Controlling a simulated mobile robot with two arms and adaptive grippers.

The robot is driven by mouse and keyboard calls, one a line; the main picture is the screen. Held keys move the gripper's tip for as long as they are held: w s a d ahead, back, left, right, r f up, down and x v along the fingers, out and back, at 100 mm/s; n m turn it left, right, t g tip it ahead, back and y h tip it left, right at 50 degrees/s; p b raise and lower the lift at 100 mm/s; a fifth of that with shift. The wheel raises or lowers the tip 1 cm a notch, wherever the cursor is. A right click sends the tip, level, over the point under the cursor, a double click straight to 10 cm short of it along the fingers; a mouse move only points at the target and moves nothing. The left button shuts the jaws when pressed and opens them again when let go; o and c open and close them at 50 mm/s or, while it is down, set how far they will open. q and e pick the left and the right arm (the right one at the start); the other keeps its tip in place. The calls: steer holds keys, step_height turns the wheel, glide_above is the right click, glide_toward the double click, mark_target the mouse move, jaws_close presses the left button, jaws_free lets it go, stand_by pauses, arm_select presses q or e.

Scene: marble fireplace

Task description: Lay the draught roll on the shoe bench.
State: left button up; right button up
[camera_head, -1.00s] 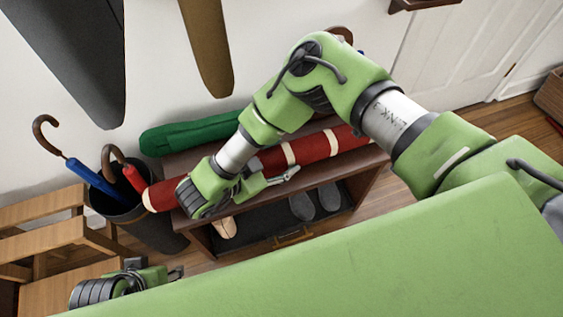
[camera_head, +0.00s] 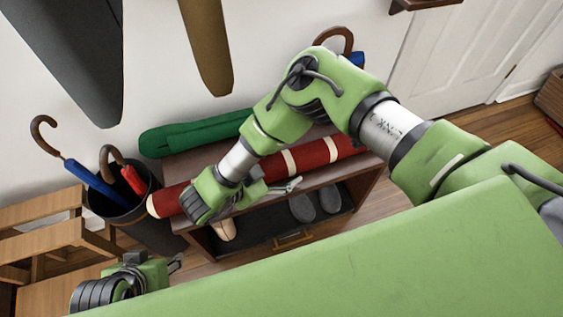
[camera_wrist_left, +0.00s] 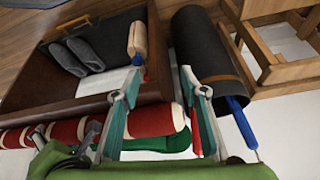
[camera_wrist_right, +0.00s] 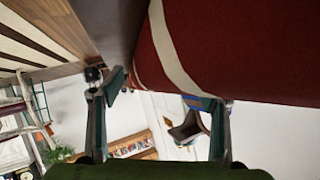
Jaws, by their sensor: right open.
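The draught roll (camera_head: 312,156), red with cream bands, lies along the top of the shoe bench (camera_head: 341,176), its left end sticking out past the bench's edge. My right arm crosses in front of its middle. My right gripper (camera_head: 289,185) is at the front of the roll; in the right wrist view the open fingers (camera_wrist_right: 160,95) are close to the roll (camera_wrist_right: 235,50), with no hold visible. My left gripper (camera_head: 177,262) is low at the left, apart from the roll; the left wrist view shows its fingers (camera_wrist_left: 158,82) apart and empty.
A green roll (camera_head: 195,134) lies behind the red one. A dark umbrella bin (camera_head: 124,211) with umbrellas stands left of the bench, beside a wooden slatted piece (camera_head: 40,237). Shoes (camera_head: 302,207) sit inside the bench. Coats hang above.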

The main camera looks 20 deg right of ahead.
steer(key=shift+a+r, duration=0.2)
steer(key=v, duration=0.5)
steer(key=shift+s+a+r+p, duration=0.15)
steer(key=shift+a+r+p, duration=0.05)
steer(key=shift+a+p, duration=0.15)
steer(key=shift+s+a+r, duration=0.3)
steer(key=shift+a, duration=0.15)
arm_select(q)
steer(key=s, duration=0.1)
steer(key=s+g, duration=0.1)
steer(key=s, duration=0.1)
steer(key=shift+a+f, duration=0.25)
steer(key=shift+a, duration=0.15)
steer(key=shift+s, duration=0.1)
arm_select(e)
steer(key=shift+s, duration=0.1)
